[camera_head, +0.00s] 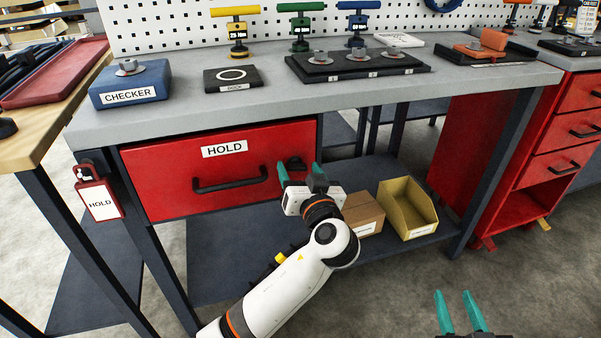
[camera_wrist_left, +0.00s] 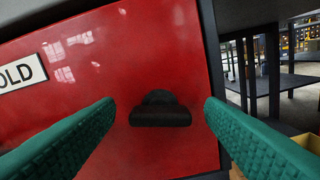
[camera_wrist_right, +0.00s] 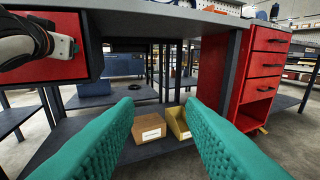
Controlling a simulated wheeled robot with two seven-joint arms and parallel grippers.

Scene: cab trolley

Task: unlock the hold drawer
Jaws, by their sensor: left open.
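The red hold drawer (camera_head: 160,166) with its HOLD label sits shut under the grey workbench. Its black bar handle (camera_head: 230,186) is on the front. A small black latch knob (camera_head: 294,163) is at the drawer's upper right; in the left wrist view the knob (camera_wrist_left: 160,110) lies between my fingers, a little beyond them. My left gripper (camera_head: 301,176) is open in front of the knob; I cannot tell that it touches it. My right gripper (camera_head: 460,310) is open and empty at the lower right, away from the bench. It shows in the right wrist view (camera_wrist_right: 160,130) too.
A red HOLD tag (camera_head: 99,200) hangs at the bench's left leg. A cardboard box (camera_head: 363,214) and a yellow bin (camera_head: 406,208) stand on the lower shelf. A blue CHECKER block (camera_head: 130,84) and a black dock (camera_head: 232,80) sit on the bench top.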

